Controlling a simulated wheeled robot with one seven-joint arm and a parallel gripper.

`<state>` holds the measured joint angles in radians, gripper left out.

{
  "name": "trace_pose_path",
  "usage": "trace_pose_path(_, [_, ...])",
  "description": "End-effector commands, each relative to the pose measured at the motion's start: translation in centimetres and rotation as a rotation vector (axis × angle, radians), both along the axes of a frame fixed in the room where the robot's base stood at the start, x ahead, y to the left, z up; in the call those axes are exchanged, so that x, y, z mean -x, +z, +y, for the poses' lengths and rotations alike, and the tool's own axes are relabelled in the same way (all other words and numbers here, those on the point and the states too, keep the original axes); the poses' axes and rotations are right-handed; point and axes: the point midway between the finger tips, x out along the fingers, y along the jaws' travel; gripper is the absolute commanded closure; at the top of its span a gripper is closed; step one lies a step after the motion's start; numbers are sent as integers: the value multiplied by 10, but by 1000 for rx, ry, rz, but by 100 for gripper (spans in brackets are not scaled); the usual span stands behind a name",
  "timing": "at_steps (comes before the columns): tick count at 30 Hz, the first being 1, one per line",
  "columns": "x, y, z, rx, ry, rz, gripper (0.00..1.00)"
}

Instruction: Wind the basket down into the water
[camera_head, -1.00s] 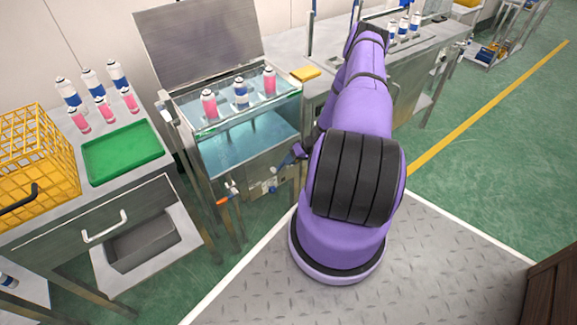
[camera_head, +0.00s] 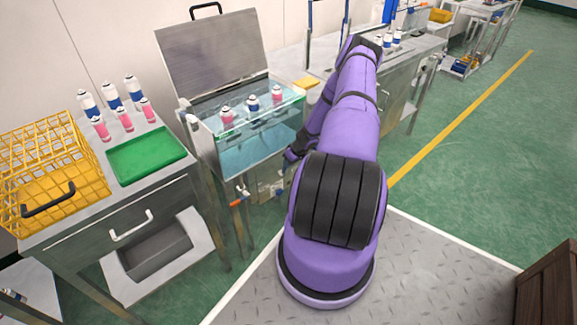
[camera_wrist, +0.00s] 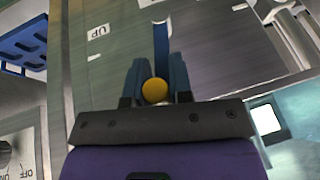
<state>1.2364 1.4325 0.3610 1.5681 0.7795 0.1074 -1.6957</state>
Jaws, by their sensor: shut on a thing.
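The glass-walled water tank (camera_head: 240,160) stands left of my arm with its lid (camera_head: 210,50) raised. A pink can (camera_head: 226,116), a blue-banded can (camera_head: 252,104) and another pink can (camera_head: 276,95) stand in a row in it, their lower parts under the water. The basket itself is hard to make out. In the wrist view my gripper (camera_wrist: 155,78) is shut on the yellow round knob (camera_wrist: 155,90), with a blue bar (camera_wrist: 161,45) beyond it. In the head view my gripper is low at the tank's right front, mostly hidden by my arm.
A green tray (camera_head: 146,156), a yellow wire crate (camera_head: 50,175) and several cans (camera_head: 123,92) are on the left bench. An orange-handled valve (camera_head: 238,203) juts from the tank front. In the wrist view, a panel carries an "UP" label (camera_wrist: 97,32).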

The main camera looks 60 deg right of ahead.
Motion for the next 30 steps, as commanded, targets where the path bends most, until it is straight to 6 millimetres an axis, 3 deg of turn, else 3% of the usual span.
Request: trace_pose_path(30, [-13,-4,43,559,8,135,100])
